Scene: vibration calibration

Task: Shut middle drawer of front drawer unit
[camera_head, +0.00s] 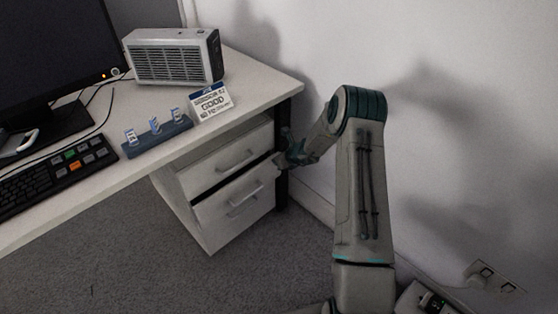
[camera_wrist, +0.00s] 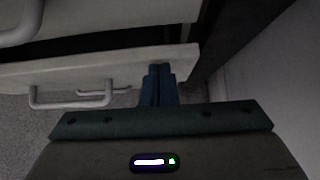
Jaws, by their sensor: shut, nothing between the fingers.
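The white drawer unit (camera_head: 175,193) stands under the right end of the desk. Its upper drawer (camera_head: 205,176) looks flush. The drawer below it, the middle drawer (camera_head: 215,222), sticks out a little, with a dark gap along its top edge. In the wrist view this drawer's front (camera_wrist: 100,66) crosses the picture, with its bar handle (camera_wrist: 70,105) at left. My gripper (camera_head: 284,160) is at the right end of that front. Its shut fingers (camera_wrist: 160,70) overlap the front's edge in the wrist view; I cannot tell if they touch. Any lower drawer is not clear.
The white desk (camera_head: 262,87) overhangs the unit, and its dark leg (camera_head: 282,188) stands close to my gripper. The wall is close on the right. On the desk are a grey heater-like box (camera_head: 170,57), a sign (camera_head: 212,103), a small rack (camera_head: 157,138) and a keyboard (camera_head: 55,172).

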